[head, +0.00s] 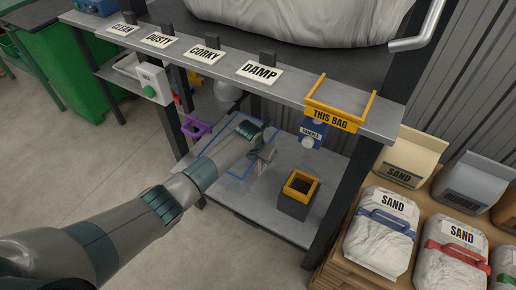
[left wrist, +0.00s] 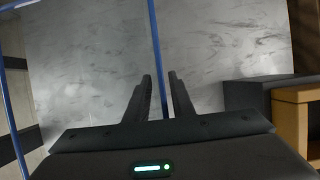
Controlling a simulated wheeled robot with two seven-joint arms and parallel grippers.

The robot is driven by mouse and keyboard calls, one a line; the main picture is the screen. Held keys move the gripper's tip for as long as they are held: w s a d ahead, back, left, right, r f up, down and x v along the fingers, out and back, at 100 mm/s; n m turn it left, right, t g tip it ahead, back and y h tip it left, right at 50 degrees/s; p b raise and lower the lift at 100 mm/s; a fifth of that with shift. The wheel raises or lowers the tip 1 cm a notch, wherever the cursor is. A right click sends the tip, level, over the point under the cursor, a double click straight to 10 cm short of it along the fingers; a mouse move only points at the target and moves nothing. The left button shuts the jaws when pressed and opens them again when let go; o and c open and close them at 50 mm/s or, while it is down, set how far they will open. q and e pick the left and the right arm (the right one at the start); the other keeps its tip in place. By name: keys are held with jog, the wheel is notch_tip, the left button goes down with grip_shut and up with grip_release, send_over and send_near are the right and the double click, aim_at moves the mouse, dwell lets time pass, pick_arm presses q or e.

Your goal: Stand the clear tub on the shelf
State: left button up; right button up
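I cannot make out a clear tub with certainty in either view. My left gripper (head: 265,158) is low over this shelf, at the right part of the blue outline. My forearm hides part of the outlined square. My right gripper is not in view.
A dark box with a yellow rim (head: 298,188) stands right of my left gripper. A blue sample packet (head: 312,134) is behind it. A yellow bracket (head: 332,119) labelled THIS BAG is on the upper ledge. Sand bags (head: 381,232) sit on the right. A purple piece (head: 196,129) is left.

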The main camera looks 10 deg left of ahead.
pick_arm(q)
jog(key=shift+r, duration=0.4)
jog(key=v, duration=1)
jog(key=shift+r, duration=0.25)
jog(key=shift+s+a+r, duration=0.1)
jog(key=shift+s+r, duration=0.2)
jog(key=shift+r, duration=0.3)
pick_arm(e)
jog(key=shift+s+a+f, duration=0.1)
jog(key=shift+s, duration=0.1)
